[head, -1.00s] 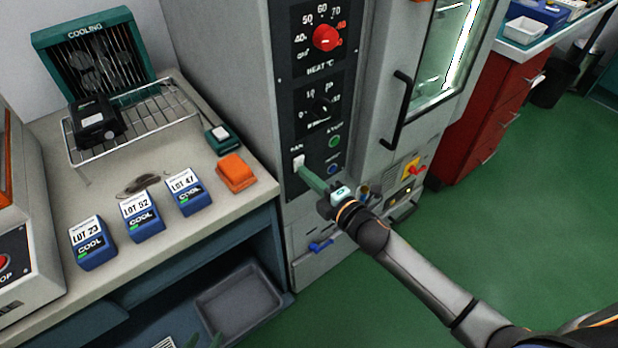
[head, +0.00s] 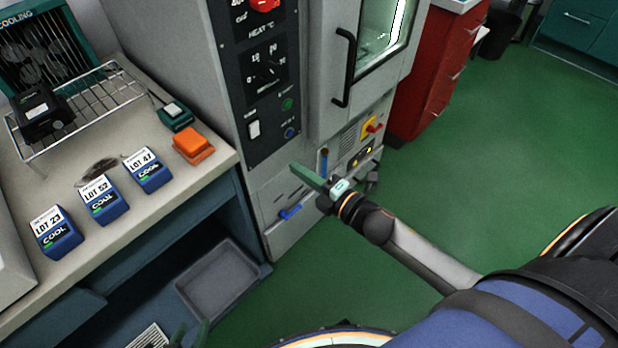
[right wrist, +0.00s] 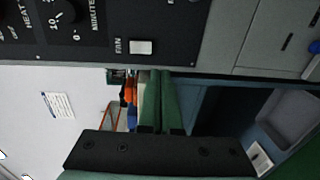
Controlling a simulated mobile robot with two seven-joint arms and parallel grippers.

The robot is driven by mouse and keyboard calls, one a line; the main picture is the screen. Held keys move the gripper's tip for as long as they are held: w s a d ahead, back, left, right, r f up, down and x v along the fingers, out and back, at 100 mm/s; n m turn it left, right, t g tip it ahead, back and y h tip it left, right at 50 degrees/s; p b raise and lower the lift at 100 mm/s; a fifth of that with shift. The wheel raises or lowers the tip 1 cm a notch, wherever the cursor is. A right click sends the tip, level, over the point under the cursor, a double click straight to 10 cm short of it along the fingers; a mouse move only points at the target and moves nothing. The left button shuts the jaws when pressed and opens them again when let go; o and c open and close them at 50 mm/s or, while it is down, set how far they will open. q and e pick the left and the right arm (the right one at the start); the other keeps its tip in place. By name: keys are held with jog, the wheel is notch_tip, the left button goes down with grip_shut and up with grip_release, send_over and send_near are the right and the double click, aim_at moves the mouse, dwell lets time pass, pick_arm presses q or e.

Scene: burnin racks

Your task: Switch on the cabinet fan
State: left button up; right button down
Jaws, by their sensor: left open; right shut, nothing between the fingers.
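The fan switch (head: 254,129) is a small white rocker on the black control panel (head: 262,85) of the grey cabinet. In the right wrist view the switch (right wrist: 141,47) sits beside the word FAN. I cannot tell which way it is tipped. My right gripper (head: 294,168) is shut and empty, with its green fingers below and to the right of the switch, apart from it. In the right wrist view the fingers (right wrist: 158,75) are together. My left gripper (head: 190,336) shows only its green fingertips at the bottom edge and is open.
The bench at left holds blue lot boxes (head: 104,200), an orange block (head: 193,145) and a wire rack (head: 95,105). Green floor (head: 470,180) is clear at right.

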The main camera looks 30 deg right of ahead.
pick_arm(q)
jog(key=shift+w+r, duration=0.25)
jog(key=shift+w, duration=0.15)
pick_arm(e)
jog(key=shift+f+v, duration=0.25)
jog(key=shift+v, duration=0.9)
pick_arm(q)
jog(key=s+a+r+p, duration=0.2)
jog(key=a+r+p, duration=0.1)
jog(key=r+p, duration=0.5)
jog(key=p, duration=0.3)
jog(key=shift+a+r+n+t+y+p, duration=0.2)
jog(key=shift+r+n+t+y+p, duration=0.1)
jog(key=shift+y+p, duration=0.1)
pick_arm(e)
jog(key=s+a+f+m+g+h, duration=0.1)
jog(key=s+m+g, duration=0.2)
jog(key=s+m, duration=0.5)
jog(key=s+a+f+m+g+h, duration=0.2)
jog(key=s+m+g, duration=0.2)
jog(key=s+m, duration=0.5)
jog(key=m, duration=0.3)
jog(key=shift+a, duration=0.35)
